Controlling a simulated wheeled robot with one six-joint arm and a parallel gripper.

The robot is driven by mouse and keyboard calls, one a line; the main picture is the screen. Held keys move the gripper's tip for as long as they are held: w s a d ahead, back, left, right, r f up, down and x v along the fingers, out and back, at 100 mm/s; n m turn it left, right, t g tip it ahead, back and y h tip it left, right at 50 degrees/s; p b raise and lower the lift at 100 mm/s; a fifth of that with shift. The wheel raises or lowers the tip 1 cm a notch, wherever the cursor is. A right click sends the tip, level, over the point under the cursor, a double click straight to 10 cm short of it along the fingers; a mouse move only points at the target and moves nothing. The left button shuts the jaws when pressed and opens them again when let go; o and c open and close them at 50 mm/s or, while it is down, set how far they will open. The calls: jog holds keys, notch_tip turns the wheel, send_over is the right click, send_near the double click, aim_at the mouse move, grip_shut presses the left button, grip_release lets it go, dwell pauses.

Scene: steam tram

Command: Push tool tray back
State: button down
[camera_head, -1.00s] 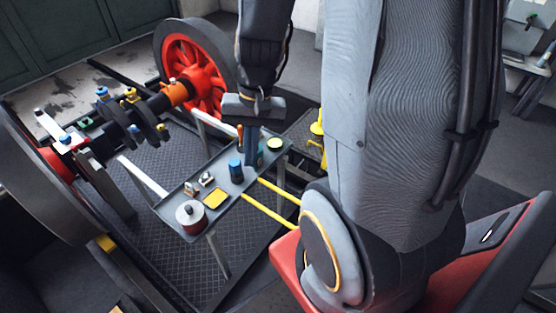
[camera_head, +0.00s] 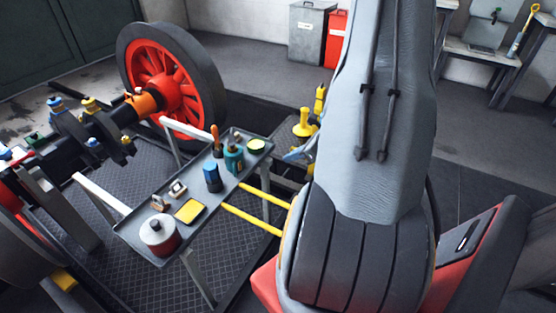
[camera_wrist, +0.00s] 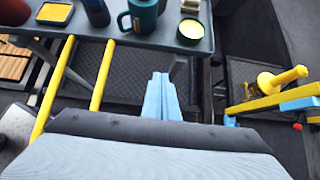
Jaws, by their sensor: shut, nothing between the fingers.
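The tool tray (camera_head: 218,197) is a narrow dark-grey tray on pale legs in the middle of the head view, with two yellow bars (camera_head: 253,219) sticking out from its near long side. Its near edge also crosses the top of the wrist view (camera_wrist: 150,43). My gripper (camera_wrist: 160,78) shows in the wrist view as two light-blue fingers pressed together, shut and empty. They are in front of the tray's near edge, right of the yellow bars, and appear apart from both. In the head view my arm hides most of the gripper.
The tray carries a red-and-white tin (camera_head: 160,236), a yellow dish (camera_head: 190,211), a blue cylinder (camera_head: 212,178) and a teal mug (camera_head: 233,158). A red spoked wheel (camera_head: 160,80) on an axle stands behind. A yellow-handled fixture (camera_head: 305,124) is right of the tray.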

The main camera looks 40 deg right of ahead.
aim_at(258, 163)
jog(key=shift+w+a+f+b, duration=0.15)
jog(key=shift+w+a+f, duration=0.45)
jog(key=shift+w+f, duration=0.75)
jog(key=shift+w+a+f+b, duration=0.15)
jog(key=shift+w+a+f, duration=0.55)
jog(key=shift+w, duration=1.2)
jog(key=shift+w+a+f+b, duration=0.15)
jog(key=shift+w+a+f, duration=0.4)
jog(key=shift+w+f, duration=0.85)
jog(key=shift+w+r, duration=0.3)
jog(key=shift+w, duration=0.05)
